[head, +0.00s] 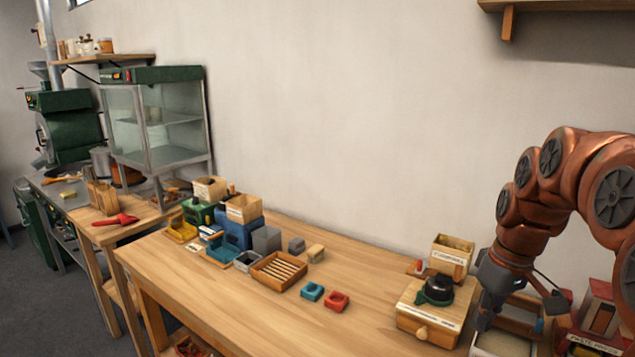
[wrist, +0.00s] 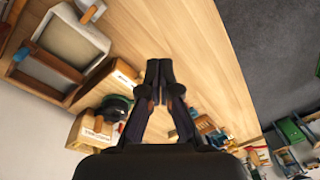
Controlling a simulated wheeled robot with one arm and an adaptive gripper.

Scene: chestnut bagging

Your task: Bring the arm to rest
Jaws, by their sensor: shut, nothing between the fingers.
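My arm comes in from the right side of the head view, copper-coloured and bent over. My gripper (head: 515,318) hangs at its end, pointing down near the right end of the wooden table (head: 200,298). In the wrist view my gripper (wrist: 160,68) shows its two dark fingers with the tips together. It is shut and nothing is between the fingers. The fingertips appear above bare table wood in the wrist view. In the head view the fingertips are partly hard to tell from the boxes behind them.
A wooden box with a black round top (head: 437,290) stands left of my gripper, with a small labelled box (head: 452,256) behind it. A tray (head: 500,346) lies below the gripper. Red (head: 336,301) and teal (head: 312,291) blocks sit mid-table. The table's front left is clear.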

